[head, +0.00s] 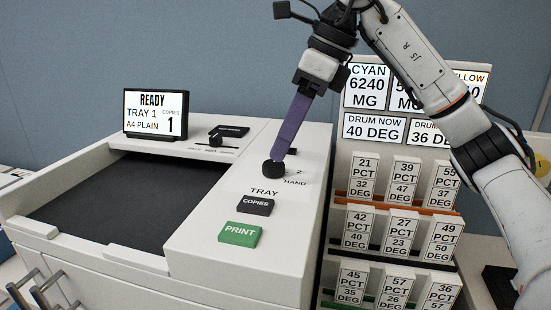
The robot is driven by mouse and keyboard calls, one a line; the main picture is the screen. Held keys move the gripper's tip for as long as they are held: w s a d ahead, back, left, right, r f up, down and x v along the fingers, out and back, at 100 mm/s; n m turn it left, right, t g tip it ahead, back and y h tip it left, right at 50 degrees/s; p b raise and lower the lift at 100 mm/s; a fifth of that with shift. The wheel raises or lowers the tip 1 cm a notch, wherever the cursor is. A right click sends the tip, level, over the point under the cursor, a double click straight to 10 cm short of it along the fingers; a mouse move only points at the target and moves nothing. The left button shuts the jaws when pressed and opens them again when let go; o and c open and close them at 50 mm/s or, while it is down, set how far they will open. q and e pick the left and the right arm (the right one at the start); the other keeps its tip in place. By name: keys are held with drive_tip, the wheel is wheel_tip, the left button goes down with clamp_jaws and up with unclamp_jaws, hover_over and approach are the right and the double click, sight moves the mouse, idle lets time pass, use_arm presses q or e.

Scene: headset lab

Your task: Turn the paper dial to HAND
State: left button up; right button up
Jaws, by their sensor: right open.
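The paper dial (273,169) is a small black knob on the white printer's top panel. The word TRAY is printed below it, and a 2 and HAND to its right. Which mark it points to is too small to tell. My right gripper (282,155) comes down from above with long purple fingers, their tips right at the dial's upper right side. The fingers overlap in this view, and I cannot tell whether they touch the knob. They are open. My left gripper is not in view.
The panel also has a COPIES key (254,204), a green PRINT key (240,233) and a slider (215,137). A screen (155,113) reads READY, TRAY 1, A4 PLAIN. A rack (330,215) of labelled cartons stands to the right, behind my right arm.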

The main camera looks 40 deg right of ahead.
sight(274, 163)
drive_tip(key=x, duration=0.3)
drive_tip(key=shift+f, duration=0.3)
drive_tip(key=shift+w+a+f, duration=0.15)
drive_tip(key=shift+w+f, duration=0.05)
drive_tip(key=shift+f, duration=0.15)
drive_tip(key=c, duration=1)
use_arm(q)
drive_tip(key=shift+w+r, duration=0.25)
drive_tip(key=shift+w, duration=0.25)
use_arm(e)
drive_tip(key=shift+c, duration=0.2)
